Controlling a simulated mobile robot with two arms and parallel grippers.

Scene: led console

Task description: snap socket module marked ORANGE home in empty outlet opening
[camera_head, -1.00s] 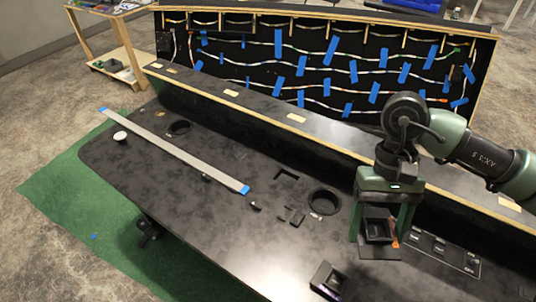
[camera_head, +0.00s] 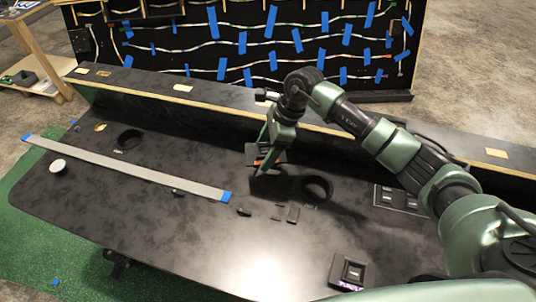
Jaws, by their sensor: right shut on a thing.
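My right gripper (camera_head: 262,160) is shut on the dark socket module (camera_head: 270,153), which shows a small orange mark at its lower edge. The gripper and module are low over the console top (camera_head: 190,225), left of the round black ring. The square outlet opening is hidden behind the gripper and module, so I cannot tell whether the module is above it or in it. My left gripper is out of view.
A round black ring (camera_head: 317,187) stands close to the right of the gripper. Small dark pieces (camera_head: 287,213) lie in front. A module marked PURPLE (camera_head: 348,272) is near the front edge. A switch panel (camera_head: 398,199) is at right, a grey strip (camera_head: 130,169) at left.

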